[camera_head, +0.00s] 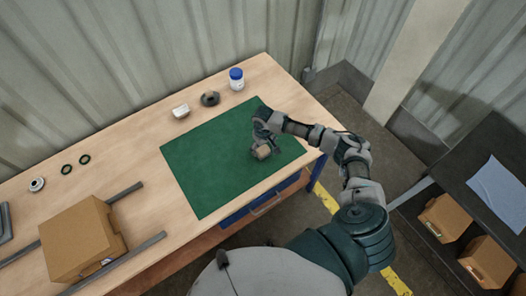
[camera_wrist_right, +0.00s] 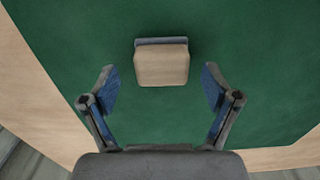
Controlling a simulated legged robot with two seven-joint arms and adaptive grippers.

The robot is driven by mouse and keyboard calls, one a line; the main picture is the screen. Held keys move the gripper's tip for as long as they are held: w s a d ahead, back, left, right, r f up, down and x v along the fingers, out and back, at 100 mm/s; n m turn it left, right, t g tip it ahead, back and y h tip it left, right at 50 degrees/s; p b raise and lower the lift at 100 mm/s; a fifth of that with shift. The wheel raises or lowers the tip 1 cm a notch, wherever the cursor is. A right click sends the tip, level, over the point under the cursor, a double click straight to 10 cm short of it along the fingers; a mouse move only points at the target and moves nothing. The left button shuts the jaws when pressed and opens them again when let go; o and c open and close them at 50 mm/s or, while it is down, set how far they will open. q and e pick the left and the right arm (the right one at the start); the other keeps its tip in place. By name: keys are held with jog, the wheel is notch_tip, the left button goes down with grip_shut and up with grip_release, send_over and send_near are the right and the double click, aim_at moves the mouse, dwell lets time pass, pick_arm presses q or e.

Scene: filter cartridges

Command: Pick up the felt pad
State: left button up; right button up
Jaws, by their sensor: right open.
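A small tan block with a grey-blue layer along one edge, which seems to be the felt pad (camera_head: 262,152), lies on the green mat (camera_head: 205,165). It also shows in the right wrist view (camera_wrist_right: 161,67), near the top middle. My right gripper (camera_head: 266,140) is over the mat, right by the pad. In the right wrist view its two fingers (camera_wrist_right: 160,85) are spread wide, one on each side of the pad's line, with green mat visible between each finger and the pad. Nothing is held. My left gripper is not in view.
A blue-lidded jar (camera_head: 236,79), a dark ring (camera_head: 210,98) and a white piece (camera_head: 180,111) stand behind the mat. A cardboard box (camera_head: 80,240) sits between metal rails (camera_head: 120,192) at left, with small rings (camera_head: 84,159) behind. The left of the mat is clear.

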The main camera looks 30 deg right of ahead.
notch_tip(320, 180, down, 2)
jog(key=c, duration=1.3)
jog(key=shift+r, duration=0.1)
jog(key=shift+c, duration=0.2)
jog(key=shift+r, duration=0.1)
jog(key=shift+r, duration=0.55)
notch_tip(320, 180, up, 2)
jog(key=shift+r, duration=0.2)
jog(key=s+a, duration=0.2)
jog(key=s, duration=0.2)
jog(key=s+a+r, duration=0.1)
jog(key=s+a, duration=0.2)
jog(key=s, duration=0.2)
jog(key=s+a, duration=0.3)
jog(key=s, duration=0.1)
jog(key=shift+s+a+r, duration=0.15)
jog(key=shift+s+a, duration=0.05)
jog(key=shift+s, duration=0.15)
